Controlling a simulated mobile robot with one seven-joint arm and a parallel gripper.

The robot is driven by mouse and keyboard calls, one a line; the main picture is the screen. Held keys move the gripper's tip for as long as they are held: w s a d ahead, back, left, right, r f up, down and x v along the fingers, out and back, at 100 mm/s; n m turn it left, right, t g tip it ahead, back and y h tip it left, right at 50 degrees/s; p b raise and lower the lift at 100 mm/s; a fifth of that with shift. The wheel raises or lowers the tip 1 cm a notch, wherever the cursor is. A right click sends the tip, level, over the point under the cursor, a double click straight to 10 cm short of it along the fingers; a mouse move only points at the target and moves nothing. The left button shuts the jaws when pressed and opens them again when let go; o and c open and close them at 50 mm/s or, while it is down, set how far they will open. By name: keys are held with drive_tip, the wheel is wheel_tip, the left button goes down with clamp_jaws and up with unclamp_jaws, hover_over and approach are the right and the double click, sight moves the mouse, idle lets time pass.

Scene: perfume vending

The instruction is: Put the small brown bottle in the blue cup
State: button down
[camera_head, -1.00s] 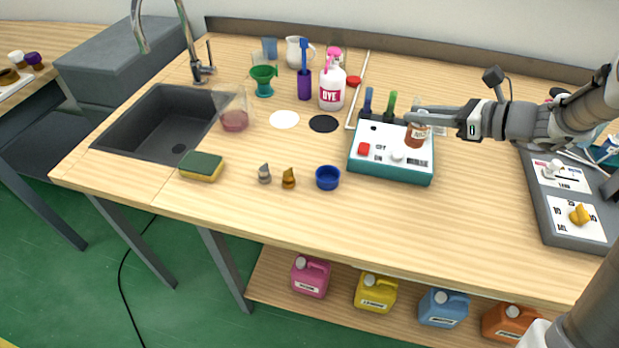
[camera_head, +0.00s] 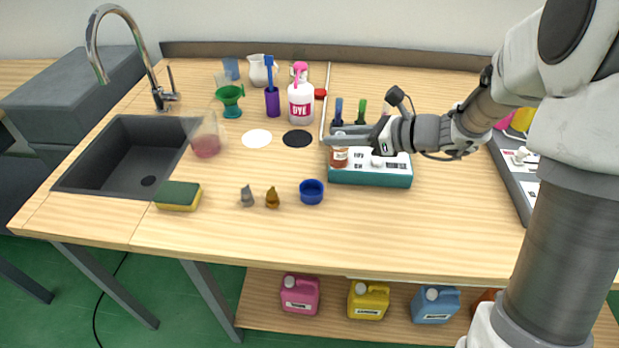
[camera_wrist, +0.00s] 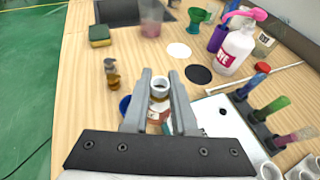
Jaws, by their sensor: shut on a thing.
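My gripper (camera_head: 340,138) is shut on the small brown bottle (camera_head: 339,157), which hangs upright with a white label on it. In the wrist view, the bottle's pale open neck (camera_wrist: 160,89) shows between the two fingers. The bottle is over the left end of the teal-and-white machine, up and to the right of the blue cup in the head view. The small round blue cup (camera_head: 312,192) stands on the wooden table and looks empty. In the wrist view the cup (camera_wrist: 125,105) is partly hidden behind the left finger.
The teal-and-white machine (camera_head: 372,181) stands under my gripper, with coloured vials (camera_head: 361,112) behind it. A grey nozzle (camera_head: 247,197) and a brown nozzle (camera_head: 272,198) stand left of the cup. The dye bottle (camera_head: 301,103) is farther back. The front table strip is clear.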

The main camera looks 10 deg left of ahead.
drive_tip(key=shift+s+a+f+b, duration=0.5)
drive_tip(key=shift+a+f, duration=0.4)
drive_tip(key=shift+f, duration=0.4)
drive_tip(key=shift+s+a+f+b, duration=0.25)
drive_tip(key=shift+s+a+f, duration=0.3)
drive_tip(key=shift+a+f, duration=0.5)
drive_tip(key=shift+s+a+f+b, duration=0.4)
drive_tip(key=shift+s+a+f, duration=0.25)
drive_tip(key=shift+f, duration=0.85)
drive_tip(key=shift+w, duration=0.1)
drive_tip(key=shift+f, duration=0.2)
drive_tip(key=c, duration=0.7)
unclamp_jaws()
drive_tip(key=shift+r, duration=0.1)
